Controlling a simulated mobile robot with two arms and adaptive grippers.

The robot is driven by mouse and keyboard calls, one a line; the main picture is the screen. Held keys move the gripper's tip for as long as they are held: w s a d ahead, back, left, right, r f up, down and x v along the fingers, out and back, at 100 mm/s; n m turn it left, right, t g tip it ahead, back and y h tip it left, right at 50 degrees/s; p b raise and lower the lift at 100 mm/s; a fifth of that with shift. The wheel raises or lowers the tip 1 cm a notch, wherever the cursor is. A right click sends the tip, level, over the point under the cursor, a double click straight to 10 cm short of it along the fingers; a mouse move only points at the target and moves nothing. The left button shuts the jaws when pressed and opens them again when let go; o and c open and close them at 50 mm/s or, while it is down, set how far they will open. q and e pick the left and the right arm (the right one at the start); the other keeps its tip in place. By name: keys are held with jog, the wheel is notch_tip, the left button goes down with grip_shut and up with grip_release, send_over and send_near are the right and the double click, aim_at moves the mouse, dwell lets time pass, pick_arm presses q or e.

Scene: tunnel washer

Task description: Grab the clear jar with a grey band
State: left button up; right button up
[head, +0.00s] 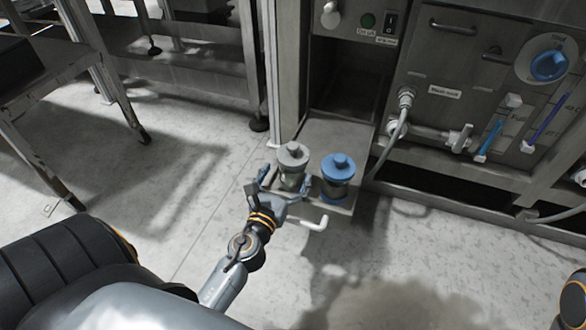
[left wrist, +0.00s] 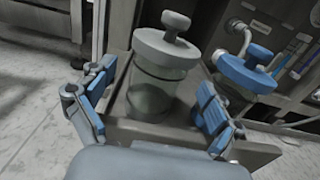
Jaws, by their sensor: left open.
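The clear jar with a grey band and grey knobbed lid (head: 292,158) stands upright on a small metal shelf (head: 318,205). In the left wrist view the jar (left wrist: 152,92) stands between the blue-padded fingers of my left gripper (left wrist: 150,108). My left gripper (head: 283,186) is open, with one finger on each side of the jar. I see a gap on the left side; contact on the right side is unclear. The lower front of the jar is partly hidden by the gripper in the head view. My right gripper is not in view.
A jar with a blue lid (head: 338,167) stands close to the right on the same shelf; it also shows in the left wrist view (left wrist: 247,70). A washer panel with a blue dial (head: 549,65) and hose (head: 398,130) is behind right.

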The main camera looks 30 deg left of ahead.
aim_at(293, 160)
pick_arm(q)
jog(key=x, duration=0.4)
jog(key=shift+w+r, duration=0.25)
jog(key=shift+c, duration=0.2)
jog(key=c, duration=1.7)
jog(key=shift+r, duration=0.2)
